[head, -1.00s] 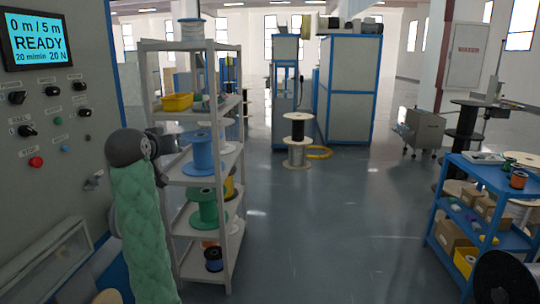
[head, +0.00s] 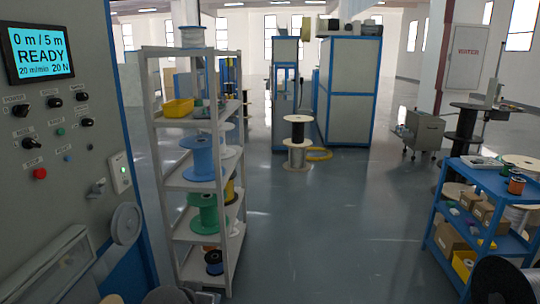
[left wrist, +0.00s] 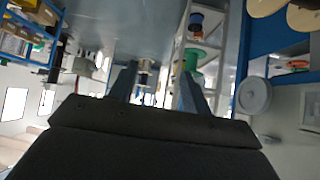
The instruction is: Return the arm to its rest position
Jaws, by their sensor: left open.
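My left gripper (left wrist: 158,84) shows only in the left wrist view, where its two fingers stand apart with nothing between them. That view is upside down, with the shelf and spools beyond the fingers. My left arm does not clearly show in the head view. My right gripper is in neither view.
A control panel (head: 20,110) with a screen (head: 40,52) reading READY stands at the left. Beside it is a grey shelf rack (head: 165,150) with spools and a yellow bin (head: 178,108). A blue cart (head: 480,178) stands at the right. The floor between (head: 320,230) is clear.

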